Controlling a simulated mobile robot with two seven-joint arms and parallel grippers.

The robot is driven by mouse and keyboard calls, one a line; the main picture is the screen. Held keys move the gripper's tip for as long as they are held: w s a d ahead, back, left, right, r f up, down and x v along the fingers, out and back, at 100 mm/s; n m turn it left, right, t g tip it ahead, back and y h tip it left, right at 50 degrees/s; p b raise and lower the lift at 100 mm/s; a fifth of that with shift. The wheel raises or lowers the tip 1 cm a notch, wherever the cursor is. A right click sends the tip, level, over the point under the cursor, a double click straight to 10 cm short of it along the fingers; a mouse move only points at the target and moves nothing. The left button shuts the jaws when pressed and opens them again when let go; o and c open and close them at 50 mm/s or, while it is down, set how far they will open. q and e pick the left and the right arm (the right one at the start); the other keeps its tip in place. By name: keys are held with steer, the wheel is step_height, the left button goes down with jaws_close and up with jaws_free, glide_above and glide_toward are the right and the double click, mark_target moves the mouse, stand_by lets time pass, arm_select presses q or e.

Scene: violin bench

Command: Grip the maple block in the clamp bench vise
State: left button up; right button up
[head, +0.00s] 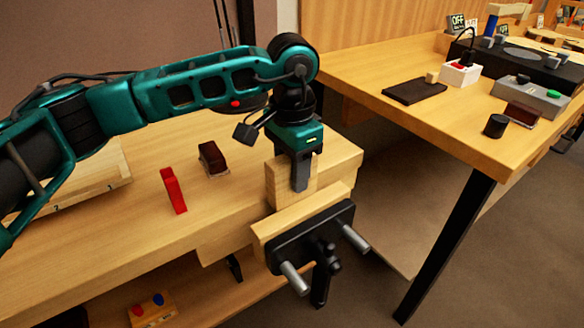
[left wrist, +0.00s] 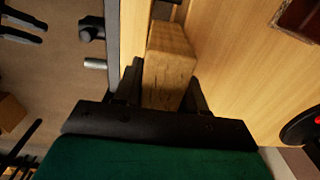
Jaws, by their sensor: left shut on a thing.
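The maple block (head: 278,183) is a pale wooden block, upright at the bench's right end. My left gripper (head: 301,172) points down and is shut on the block. In the left wrist view the block (left wrist: 169,65) lies between the fingers of the left gripper (left wrist: 166,95). The vise (head: 310,238) has a pale wooden jaw, a black front plate and grey rods. The block stands at the gap between the wooden jaw and the bench edge; its lower end is hidden behind the jaw. I cannot tell whether the jaw touches it. My right gripper is not in view.
On the bench (head: 110,226) stand a red piece (head: 173,190) and a dark brown block (head: 213,159). A second table at right holds a dark board (head: 414,91), a white box (head: 460,73) and a black cylinder (head: 496,125). A low shelf carries a box with coloured buttons (head: 152,308).

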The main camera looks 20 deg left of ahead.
arm_select(q)
steer(key=shift+f+b, duration=1.25)
steer(key=shift+f, duration=0.3)
steer(key=o, duration=1.2)
steer(key=shift+o, duration=0.2)
step_height(320, 180, up, 8)
steer(key=shift+f+p, duration=0.15)
steer(key=shift+p, duration=0.6)
steer(key=shift+s, duration=0.1)
